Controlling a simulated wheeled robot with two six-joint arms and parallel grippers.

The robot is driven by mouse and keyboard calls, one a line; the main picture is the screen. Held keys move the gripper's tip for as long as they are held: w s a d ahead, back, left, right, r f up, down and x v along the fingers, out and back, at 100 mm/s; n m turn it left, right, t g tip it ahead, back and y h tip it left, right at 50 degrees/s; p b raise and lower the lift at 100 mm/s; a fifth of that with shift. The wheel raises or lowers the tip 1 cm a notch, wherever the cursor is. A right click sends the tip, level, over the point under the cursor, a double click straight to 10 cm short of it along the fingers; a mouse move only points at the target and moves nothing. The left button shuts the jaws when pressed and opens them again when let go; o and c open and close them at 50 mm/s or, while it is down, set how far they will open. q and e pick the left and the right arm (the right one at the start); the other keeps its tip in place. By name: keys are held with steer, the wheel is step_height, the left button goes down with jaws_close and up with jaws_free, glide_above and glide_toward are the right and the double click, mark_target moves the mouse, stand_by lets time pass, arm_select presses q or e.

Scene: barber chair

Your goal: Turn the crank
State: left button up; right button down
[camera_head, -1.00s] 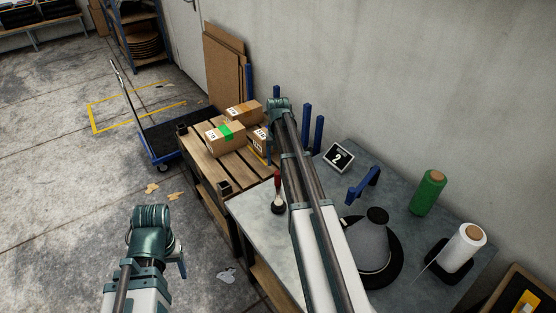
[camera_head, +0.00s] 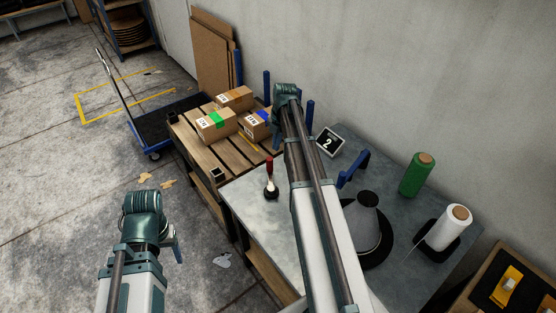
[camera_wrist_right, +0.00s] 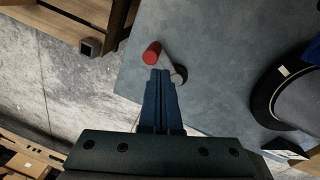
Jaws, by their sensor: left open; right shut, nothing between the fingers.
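The crank (camera_head: 269,168) has a red handle and a dark base and stands on the grey tabletop (camera_head: 247,205). In the right wrist view its red knob (camera_wrist_right: 152,52) and pale arm show just beyond my right gripper's fingertips. My right gripper (camera_wrist_right: 161,76) is shut with nothing in it; its blue fingers overlap part of the crank arm in that view, and I cannot tell whether they touch. In the head view my right arm hides this gripper. My left gripper (camera_head: 177,250) is open over the floor at left, partly hidden by its own arm.
A wooden pallet table (camera_head: 203,150) with cardboard boxes (camera_head: 215,125) adjoins the tabletop. A trolley (camera_head: 155,130) is behind.

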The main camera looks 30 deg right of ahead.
mark_target(270, 174)
steer(key=s+d+f+m+t+y+b, duration=0.1)
steer(key=s+d+m+t+b, duration=0.25)
steer(key=m, duration=1.15)
steer(key=s+d+m+t+b, duration=0.25)
steer(key=s+m, duration=0.25)
steer(key=m, duration=0.9)
steer(key=b+x, duration=0.3)
steer(key=x, duration=0.2)
steer(key=b+x, duration=0.4)
steer(key=x, duration=0.1)
steer(key=shift+s+f, duration=0.15)
steer(key=shift+f, duration=0.25)
steer(key=shift+w+a+r, duration=0.15)
steer(key=shift+w+a, duration=0.45)
steer(key=shift+a, duration=0.25)
steer(key=shift+w+a+r, duration=0.1)
steer(key=shift+w+a, duration=0.55)
steer(key=shift+a, duration=0.2)
